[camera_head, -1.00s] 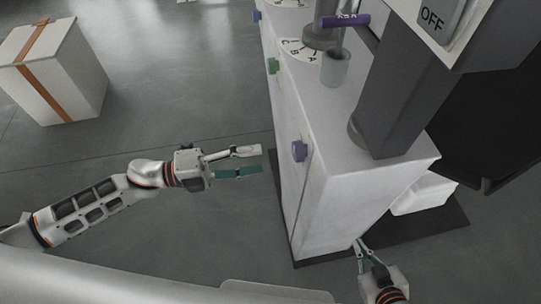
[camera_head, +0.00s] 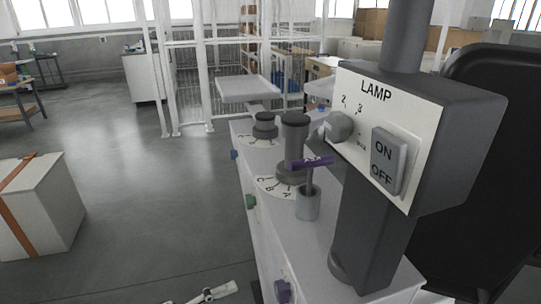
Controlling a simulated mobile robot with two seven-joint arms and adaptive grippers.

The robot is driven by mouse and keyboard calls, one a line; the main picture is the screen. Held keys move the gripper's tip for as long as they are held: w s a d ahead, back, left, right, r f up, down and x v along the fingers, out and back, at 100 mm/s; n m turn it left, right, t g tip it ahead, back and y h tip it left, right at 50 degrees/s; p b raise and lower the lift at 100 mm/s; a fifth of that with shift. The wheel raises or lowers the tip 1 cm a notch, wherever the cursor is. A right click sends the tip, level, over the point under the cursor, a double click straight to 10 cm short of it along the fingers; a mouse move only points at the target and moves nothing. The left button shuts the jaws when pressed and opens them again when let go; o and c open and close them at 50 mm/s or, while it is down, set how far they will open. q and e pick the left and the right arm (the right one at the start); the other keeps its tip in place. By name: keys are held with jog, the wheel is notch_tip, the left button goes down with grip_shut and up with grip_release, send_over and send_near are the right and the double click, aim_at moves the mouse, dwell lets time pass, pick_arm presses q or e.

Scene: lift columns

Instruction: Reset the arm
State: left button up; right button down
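My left gripper (camera_head: 208,297) shows only in part at the bottom edge of the head view, left of the white cabinet. One pale finger is visible and the rest is cut off, so its opening does not show. It is apart from the cabinet. My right gripper is out of the frame. The white cabinet (camera_head: 325,268) carries a grey column with a LAMP box (camera_head: 405,135), which has a round knob (camera_head: 339,127) and an ON/OFF switch (camera_head: 388,161).
On the cabinet top are dark dials (camera_head: 293,150) with lettered scales and a purple-handled tool in a grey cup (camera_head: 308,204). Coloured knobs line its left side. A white box with an orange strap (camera_head: 45,205) stands on the left. Grey floor between is clear.

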pick_arm(q)
jog(key=s+a+f+n+y+p, duration=0.1)
jog(key=s+a+f+n+y, duration=0.2)
jog(key=n, duration=0.5)
jog(key=s+a+f+n+t+y+p, duration=0.1)
jog(key=s+a+f+n+y+p, duration=0.1)
jog(key=s+f+n+y, duration=0.3)
jog(key=s+a+f+n+t+y+p, duration=0.1)
jog(key=s+a+f+n+y, duration=0.3)
jog(key=n, duration=0.7)
notch_tip(320, 180, down, 4)
jog(key=shift+s+a+r+y+p, duration=0.25)
jog(key=shift+s+a+y+p, duration=0.25)
jog(key=shift+y, duration=0.5)
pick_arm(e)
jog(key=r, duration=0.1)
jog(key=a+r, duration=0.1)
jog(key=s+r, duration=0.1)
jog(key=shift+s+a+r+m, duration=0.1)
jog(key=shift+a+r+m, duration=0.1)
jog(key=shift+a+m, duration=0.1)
pick_arm(q)
jog(key=shift+d, duration=0.1)
